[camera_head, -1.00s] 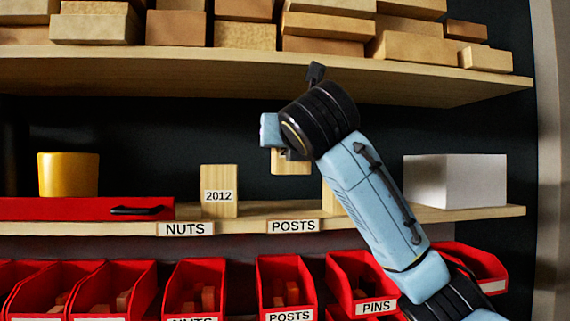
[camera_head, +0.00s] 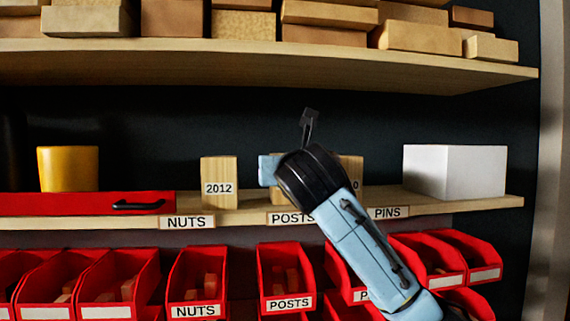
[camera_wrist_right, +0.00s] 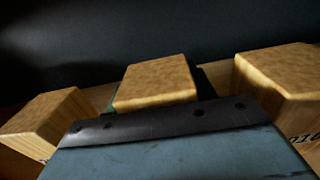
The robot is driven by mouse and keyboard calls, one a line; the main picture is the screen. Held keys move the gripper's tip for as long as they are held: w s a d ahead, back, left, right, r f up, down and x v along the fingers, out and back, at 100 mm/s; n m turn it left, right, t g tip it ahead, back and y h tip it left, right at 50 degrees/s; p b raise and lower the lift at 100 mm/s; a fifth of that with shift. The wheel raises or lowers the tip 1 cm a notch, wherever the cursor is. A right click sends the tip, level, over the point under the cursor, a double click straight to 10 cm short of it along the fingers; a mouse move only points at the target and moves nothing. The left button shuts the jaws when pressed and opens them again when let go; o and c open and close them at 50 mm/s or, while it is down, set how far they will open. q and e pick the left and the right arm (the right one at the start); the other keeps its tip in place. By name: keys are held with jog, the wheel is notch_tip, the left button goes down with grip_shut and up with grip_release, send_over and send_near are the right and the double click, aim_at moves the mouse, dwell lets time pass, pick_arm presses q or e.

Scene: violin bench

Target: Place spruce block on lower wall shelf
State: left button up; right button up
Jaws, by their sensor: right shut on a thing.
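The spruce block (camera_wrist_right: 157,82) is held upright by my right gripper (camera_head: 272,172), which is shut on it. In the head view the gripper and wrist hide most of this block; a pale strip (camera_head: 275,196) shows low on its left, at the level of the lower wall shelf (camera_head: 245,216). I cannot tell whether its base touches the shelf. It stands between the 2012 block (camera_head: 219,178) on the left and another labelled block (camera_head: 352,170) on the right, with gaps to both in the wrist view. My left gripper is not in view.
The lower shelf also holds a red case (camera_head: 80,203), a yellow cup (camera_head: 68,169) and a white box (camera_head: 455,172). The upper shelf (camera_head: 250,66) with several wood blocks hangs above. Red bins (camera_head: 285,279) sit below. Bare shelf lies left of the white box.

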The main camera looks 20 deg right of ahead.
jog(key=shift+a, duration=0.1)
jog(key=shift+f, duration=0.2)
jog(key=o, duration=1.1)
jog(key=shift+c, duration=0.2)
jog(key=shift+r, duration=0.2)
jog(key=shift+s, duration=0.35)
jog(key=b+v, duration=0.3)
jog(key=v, duration=0.8)
jog(key=shift+s+b, duration=0.25)
jog(key=shift+b, duration=0.15)
jog(key=shift+a, duration=0.1)
